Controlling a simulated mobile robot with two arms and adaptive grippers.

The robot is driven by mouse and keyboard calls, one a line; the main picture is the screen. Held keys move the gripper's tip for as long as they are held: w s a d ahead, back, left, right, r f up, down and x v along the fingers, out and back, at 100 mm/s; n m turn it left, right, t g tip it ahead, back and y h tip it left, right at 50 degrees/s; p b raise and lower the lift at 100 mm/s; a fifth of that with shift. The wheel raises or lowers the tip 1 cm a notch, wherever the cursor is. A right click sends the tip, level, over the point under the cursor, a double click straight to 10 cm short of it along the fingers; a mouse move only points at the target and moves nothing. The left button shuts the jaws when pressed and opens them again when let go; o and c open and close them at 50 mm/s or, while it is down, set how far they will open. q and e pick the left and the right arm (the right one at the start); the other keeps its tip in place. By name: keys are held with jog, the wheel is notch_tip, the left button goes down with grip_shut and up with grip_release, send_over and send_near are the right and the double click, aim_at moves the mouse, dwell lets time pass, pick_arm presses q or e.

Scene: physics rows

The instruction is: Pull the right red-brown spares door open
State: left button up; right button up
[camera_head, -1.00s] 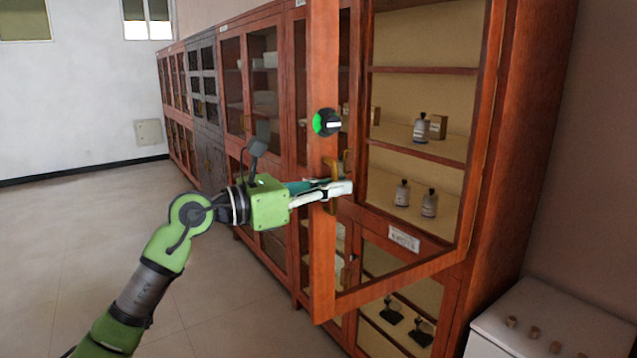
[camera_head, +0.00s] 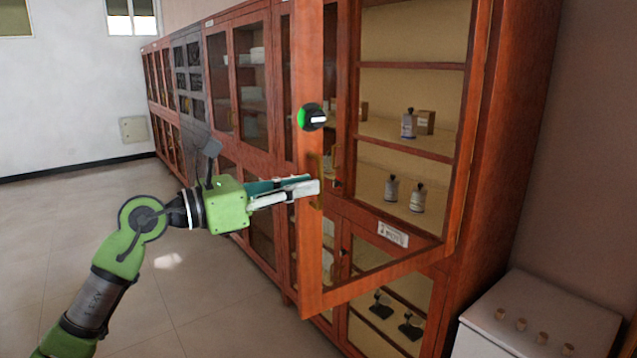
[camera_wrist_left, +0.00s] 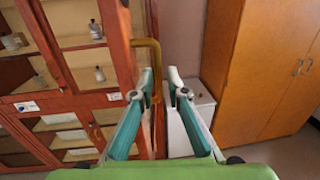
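The red-brown, glass-paned spares door (camera_head: 310,262) stands swung out from the cabinet, its free edge toward me. Its brass handle (camera_head: 315,180) also shows in the left wrist view (camera_wrist_left: 157,52). A black-and-green round fitting (camera_head: 311,117) sits above the handle. My left gripper (camera_head: 305,187) is at handle height, its tips overlapping the door's edge frame in the head view. In the left wrist view its fingers (camera_wrist_left: 161,80) are apart, and the handle's upright bar appears in the gap near the left finger. I cannot tell whether they touch. My right gripper is not in view.
Shelves behind the door hold bottles (camera_head: 409,124) and small boxes. A row of cabinets (camera_head: 237,90) runs back to the left. A white unit (camera_head: 545,318) stands at the lower right, and an orange-brown wardrobe (camera_wrist_left: 265,65) stands beyond. The floor at left is clear.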

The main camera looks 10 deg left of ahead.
pick_arm(q)
jog(key=v, duration=0.7)
jog(key=shift+s+a, duration=0.2)
jog(key=shift+s, duration=0.05)
